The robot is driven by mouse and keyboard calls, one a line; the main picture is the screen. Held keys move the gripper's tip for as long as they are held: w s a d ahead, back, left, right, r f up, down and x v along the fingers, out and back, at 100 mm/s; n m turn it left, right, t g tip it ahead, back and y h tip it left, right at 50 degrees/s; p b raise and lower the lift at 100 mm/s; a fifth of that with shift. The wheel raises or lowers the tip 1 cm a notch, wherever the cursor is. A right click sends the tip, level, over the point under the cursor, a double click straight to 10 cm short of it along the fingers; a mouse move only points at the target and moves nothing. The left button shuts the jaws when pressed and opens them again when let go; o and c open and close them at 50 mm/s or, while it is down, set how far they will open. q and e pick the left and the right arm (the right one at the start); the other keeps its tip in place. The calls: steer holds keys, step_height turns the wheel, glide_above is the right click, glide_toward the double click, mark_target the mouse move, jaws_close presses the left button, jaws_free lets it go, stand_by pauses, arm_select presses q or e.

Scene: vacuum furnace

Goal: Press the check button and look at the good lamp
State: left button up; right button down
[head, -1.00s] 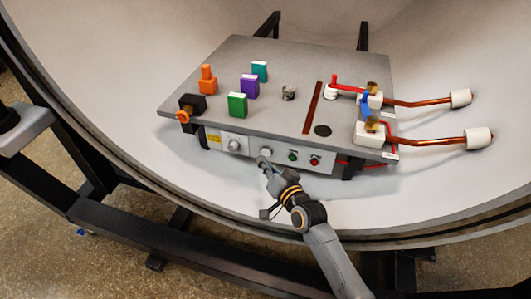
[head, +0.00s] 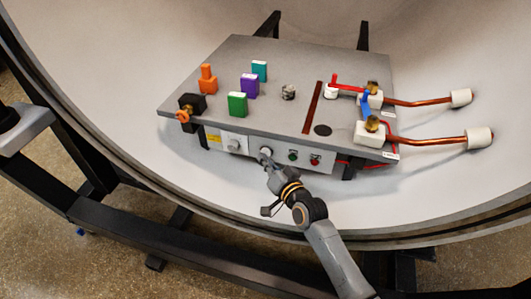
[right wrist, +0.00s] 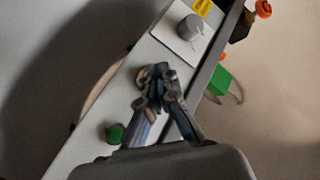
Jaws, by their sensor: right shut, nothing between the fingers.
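The control panel (head: 248,149) is on the front face of a grey table-like plate. A pale round button (head: 265,152) sits in the panel's middle, probably the check button; no label is readable. To its right are a small green lamp (head: 292,155) and a red one (head: 314,161). The green lamp also shows in the right wrist view (right wrist: 114,133); it looks dark green, and I cannot tell whether it is lit. My right gripper (head: 269,166) is shut and empty, just below the pale button. In the right wrist view its fingertips (right wrist: 154,82) cover that button; contact cannot be told.
A grey knob (head: 233,145) with a yellow label sits left on the panel. Green (head: 237,104), purple (head: 250,86) and teal (head: 259,70) blocks stand on the plate (head: 210,65). Copper rods (head: 420,140) stick out right. The curved chamber wall surrounds the plate.

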steer(key=shift+w+d, duration=0.1)
steer(key=shift+w, duration=0.25)
stand_by(0.7)
stand_by(0.4)
steer(key=shift+s+a+p, duration=0.3)
steer(key=shift+s+p, duration=0.2)
steer(key=shift+s, duration=0.25)
steer(key=s+p, duration=0.1)
steer(key=s+a+p, duration=0.1)
steer(key=s, duration=0.1)
steer(key=s+p, duration=0.1)
steer(key=shift+s+a, duration=0.25)
steer(key=shift+s, duration=0.15)
stand_by(0.5)
